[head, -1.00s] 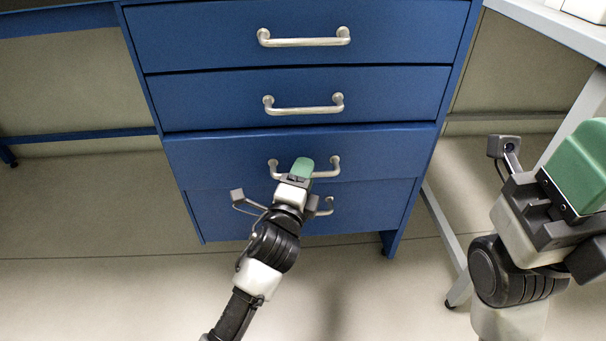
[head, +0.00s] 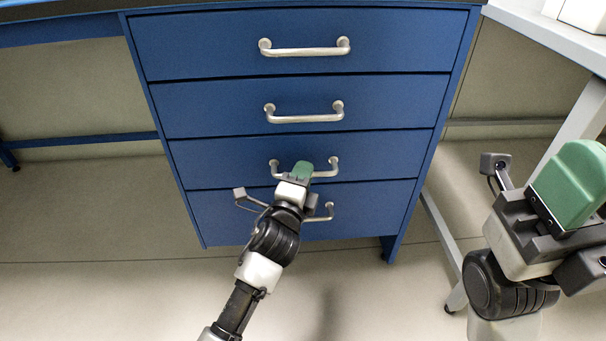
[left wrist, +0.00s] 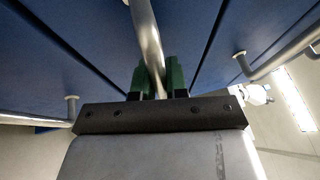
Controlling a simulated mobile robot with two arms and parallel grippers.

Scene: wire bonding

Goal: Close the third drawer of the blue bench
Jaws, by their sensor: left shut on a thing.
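The blue bench (head: 455,60) has a stack of blue drawers with metal bar handles. The third drawer (head: 390,158) from the top looks flush with the fronts above and below it, with a thin dark seam along its edges. My left gripper (head: 302,170) is at the middle of its handle (head: 327,172) and hides part of it. In the left wrist view the handle bar (left wrist: 146,38) runs between the green fingers (left wrist: 160,76), which are shut on it. My right gripper (head: 575,180) is away at the right; its finger gap is not clear.
The top drawer (head: 210,50), second drawer (head: 215,110) and bottom drawer (head: 370,205) appear closed. A grey table (head: 545,35) stands at the right, with its leg close to my right arm. The floor (head: 110,290) in front is clear.

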